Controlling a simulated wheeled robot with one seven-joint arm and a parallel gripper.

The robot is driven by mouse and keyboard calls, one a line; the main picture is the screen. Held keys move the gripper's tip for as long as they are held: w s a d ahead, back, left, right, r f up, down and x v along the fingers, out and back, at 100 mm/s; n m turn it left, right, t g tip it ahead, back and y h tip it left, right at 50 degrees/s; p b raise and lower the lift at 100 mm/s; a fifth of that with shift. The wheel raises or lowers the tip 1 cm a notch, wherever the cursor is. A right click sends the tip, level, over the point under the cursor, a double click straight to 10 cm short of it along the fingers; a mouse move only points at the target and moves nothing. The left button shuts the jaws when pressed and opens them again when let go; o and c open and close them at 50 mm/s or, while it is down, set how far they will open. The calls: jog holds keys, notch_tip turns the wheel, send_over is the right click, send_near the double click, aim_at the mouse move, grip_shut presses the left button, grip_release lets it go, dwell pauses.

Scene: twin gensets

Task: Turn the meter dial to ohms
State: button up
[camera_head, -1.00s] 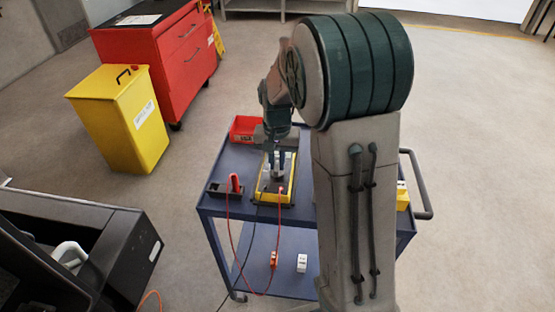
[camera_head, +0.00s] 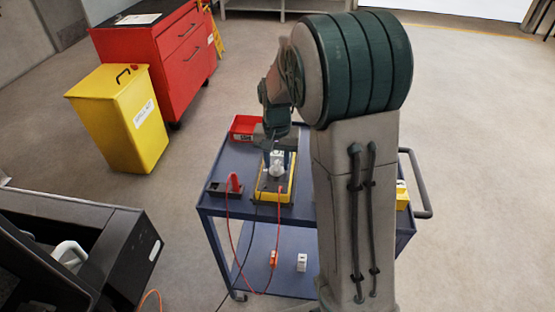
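The yellow-edged meter (camera_head: 265,193) with a dark face lies on the blue cart's top. A red lead and a dark lead run from its near side. My gripper (camera_head: 277,168) points down over the meter's face, at or just above its middle. A pale, whitish part shows at the gripper's end; I cannot tell whether it is a finger or part of the meter. The dial and its setting are hidden or too small to read. Whether the fingers touch or hold the dial cannot be seen.
The blue cart (camera_head: 216,205) also carries a red bin (camera_head: 243,124) behind the meter and a dark holder with a red probe (camera_head: 234,183) to its left. My arm covers the cart's right part. A yellow bin (camera_head: 118,118) and red cabinet (camera_head: 160,50) stand back left.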

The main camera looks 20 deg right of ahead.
aim_at(277, 164)
notch_tip(277, 164, up, 14)
jog(key=shift+p, duration=0.45)
jog(key=shift+f, duration=0.15)
jog(key=s+n+t+p, duration=0.2)
jog(key=s+n+p, duration=0.2)
jog(key=s, duration=1.7)
jog(key=shift+r+t, duration=0.2)
jog(key=shift+t, duration=0.2)
